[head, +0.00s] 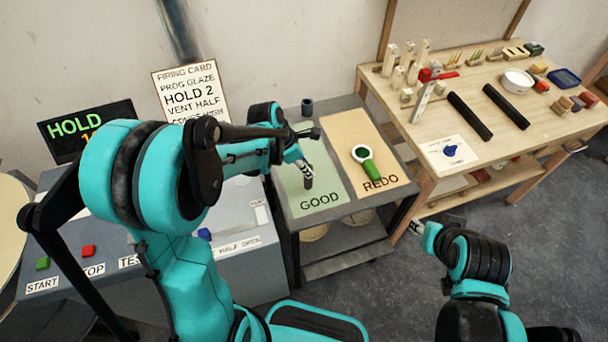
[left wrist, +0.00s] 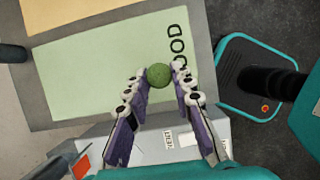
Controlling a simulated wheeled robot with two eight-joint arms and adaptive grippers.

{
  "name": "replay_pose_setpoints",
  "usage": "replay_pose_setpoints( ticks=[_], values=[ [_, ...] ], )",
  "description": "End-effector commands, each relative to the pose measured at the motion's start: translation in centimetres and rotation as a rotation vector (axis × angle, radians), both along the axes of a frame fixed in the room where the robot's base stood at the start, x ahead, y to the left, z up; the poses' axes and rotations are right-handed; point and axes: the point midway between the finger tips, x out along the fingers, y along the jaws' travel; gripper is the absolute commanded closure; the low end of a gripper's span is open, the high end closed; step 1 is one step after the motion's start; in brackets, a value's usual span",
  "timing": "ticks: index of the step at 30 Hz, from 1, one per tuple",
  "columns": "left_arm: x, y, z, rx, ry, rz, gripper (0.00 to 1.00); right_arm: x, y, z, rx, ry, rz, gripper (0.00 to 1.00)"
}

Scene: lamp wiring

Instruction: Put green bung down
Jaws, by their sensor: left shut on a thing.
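The green bung (left wrist: 159,76) shows as a round green top between the fingertips of my left gripper (left wrist: 160,85) in the left wrist view. My left gripper (head: 302,163) is shut on it. In the head view the bung (head: 308,181) looks like a small dark upright piece below the fingers, over the pale green GOOD mat (head: 322,193). I cannot tell whether its lower end touches the mat. My right gripper (head: 418,229) is in front of the cart at the right, small and partly hidden, apart from the bung.
The orange REDO mat (head: 352,131) beside it holds a green-handled piece with a white ring (head: 369,168). A dark cup (head: 307,106) stands at the cart's back. A control panel (head: 80,258) is at left, a wooden bench (head: 440,112) at right. Much of the GOOD mat is clear.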

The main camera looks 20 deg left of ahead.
Motion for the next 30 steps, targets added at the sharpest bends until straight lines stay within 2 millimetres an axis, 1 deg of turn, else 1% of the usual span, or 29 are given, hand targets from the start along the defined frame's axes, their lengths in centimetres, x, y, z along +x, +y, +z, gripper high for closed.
replay_pose_setpoints(
  ticks=[1, 3, 7, 12, 14, 22, 23, 24, 25, 30],
  values=[
    [0.3, 0.5, -0.4, 0.000, 0.001, 0.002, 1.00, 0.0, 0.0, -0.3, 0.000, 0.000, 0.000, 0.60],
    [0.5, 0.9, -0.7, -0.001, 0.001, 0.000, 1.00, 0.0, 0.0, -0.3, 0.000, 0.000, 0.000, 0.60],
    [0.6, 1.0, -1.4, 0.000, 0.000, -0.001, 1.00, 0.0, 0.0, -0.6, 0.000, 0.000, 0.000, 0.60],
    [0.6, 1.0, -4.1, 0.000, 0.000, -0.002, 1.00, 0.0, 0.0, -1.7, 0.000, 0.000, 0.000, 0.60],
    [0.6, 1.0, -4.7, 0.000, 0.000, -0.002, 1.00, 0.0, 0.0, -1.9, 0.000, 0.000, 0.000, 0.60],
    [0.6, 1.0, -4.7, 0.001, 0.001, -0.002, 1.00, 0.0, 0.0, -1.8, 0.000, 0.000, 0.000, 0.60],
    [0.6, 1.0, -4.7, 0.001, 0.001, -0.002, 0.69, 0.0, 0.0, -1.8, 0.000, 0.000, 0.000, 0.60],
    [0.6, 1.0, -4.7, 0.001, 0.001, -0.002, 0.58, 0.0, 0.0, -1.8, 0.000, 0.000, 0.000, 0.60],
    [0.6, 1.0, -4.7, 0.001, 0.001, -0.002, 0.56, 0.0, 0.0, -1.8, 0.000, 0.000, 0.000, 0.60],
    [0.6, 1.0, -4.7, 0.001, 0.001, -0.002, 0.56, 0.0, 0.0, -1.8, 0.000, 0.000, 0.000, 0.60]
  ],
)
